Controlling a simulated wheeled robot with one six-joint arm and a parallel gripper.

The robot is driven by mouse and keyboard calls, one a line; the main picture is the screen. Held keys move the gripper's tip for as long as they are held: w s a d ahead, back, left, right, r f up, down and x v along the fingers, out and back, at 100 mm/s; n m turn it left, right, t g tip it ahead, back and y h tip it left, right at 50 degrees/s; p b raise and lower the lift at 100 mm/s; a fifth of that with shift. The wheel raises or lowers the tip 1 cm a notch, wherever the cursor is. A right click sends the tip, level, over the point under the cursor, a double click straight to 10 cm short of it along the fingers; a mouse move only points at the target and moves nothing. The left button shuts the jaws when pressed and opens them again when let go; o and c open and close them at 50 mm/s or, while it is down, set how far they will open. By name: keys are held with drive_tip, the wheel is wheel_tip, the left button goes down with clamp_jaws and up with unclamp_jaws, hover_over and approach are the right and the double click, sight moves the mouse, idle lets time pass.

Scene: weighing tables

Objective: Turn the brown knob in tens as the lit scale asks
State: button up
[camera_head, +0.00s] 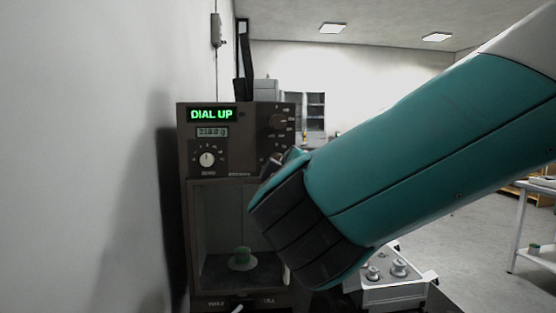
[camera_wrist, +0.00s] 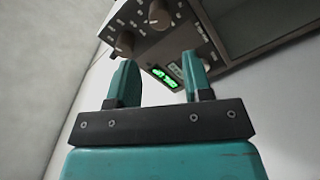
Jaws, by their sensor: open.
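The dark balance (camera_head: 184,215) stands by the left wall, its green sign reading "DIAL UP" (camera_head: 211,115). A small readout (camera_head: 212,132) below seems to show about 218 g; its digits are blurred. A brown knob (camera_head: 278,121) sits at the upper right of the panel, and it seems to be the knob (camera_wrist: 125,44) in the wrist view. Another brown knob (camera_wrist: 158,15) is beside it, partly hidden by my arm in the head view. My gripper (camera_wrist: 159,59) is open and empty before the panel, its left fingertip near the first knob. Contact is unclear.
A pale-faced knob (camera_head: 208,158) is at the panel's lower left. A greenish weight (camera_head: 242,258) stands inside the glass chamber. A white device with knobs (camera_head: 397,288) is at lower right. My arm covers the balance's right side. Open floor lies further right.

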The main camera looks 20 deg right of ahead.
drive_tip(key=w+d+p, duration=0.1)
drive_tip(key=w, duration=0.3)
drive_tip(key=w+p, duration=0.1)
drive_tip(key=w, duration=0.3)
drive_tip(key=w+d+p, duration=0.1)
drive_tip(key=w, duration=0.4)
drive_tip(key=shift+d+p, duration=0.3)
drive_tip(key=c, duration=0.7)
drive_tip(key=shift+o, duration=0.3)
drive_tip(key=shift+f+m+b, duration=0.15)
drive_tip(key=shift+m+b, duration=0.15)
drive_tip(key=shift+b, duration=0.25)
drive_tip(key=m+b, duration=0.2)
drive_tip(key=b, duration=0.1)
drive_tip(key=shift+f+b, duration=0.15)
drive_tip(key=shift+b, duration=0.2)
drive_tip(key=m+b, duration=0.3)
drive_tip(key=shift+b, duration=0.4)
drive_tip(key=shift+r, duration=0.2)
